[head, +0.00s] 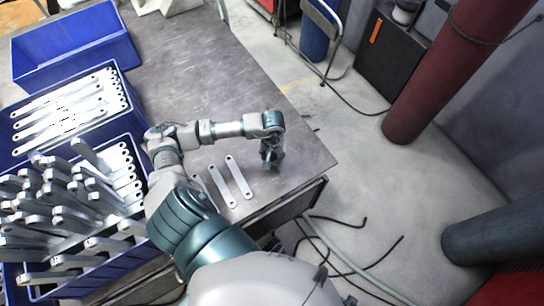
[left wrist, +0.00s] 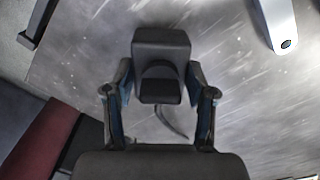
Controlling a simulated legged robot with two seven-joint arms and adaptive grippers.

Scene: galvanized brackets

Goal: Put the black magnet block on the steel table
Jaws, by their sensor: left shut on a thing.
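My left gripper (head: 270,160) points down over the steel table (head: 215,80) near its right edge. In the left wrist view its two fingers are shut on the sides of the black magnet block (left wrist: 160,47), a dark block with rounded edges. In the head view the block is hidden or too small to make out at the fingertips. The scratched grey table top (left wrist: 240,85) shows behind the block in the wrist view. I cannot tell whether the block touches the table. My right gripper is not in view.
Flat metal brackets (head: 238,177) lie on the table left of the gripper; one bracket end (left wrist: 277,22) shows in the wrist view. Blue crates of brackets (head: 118,268) stand at the left, with an empty blue crate (head: 75,45) behind. The table's middle is clear.

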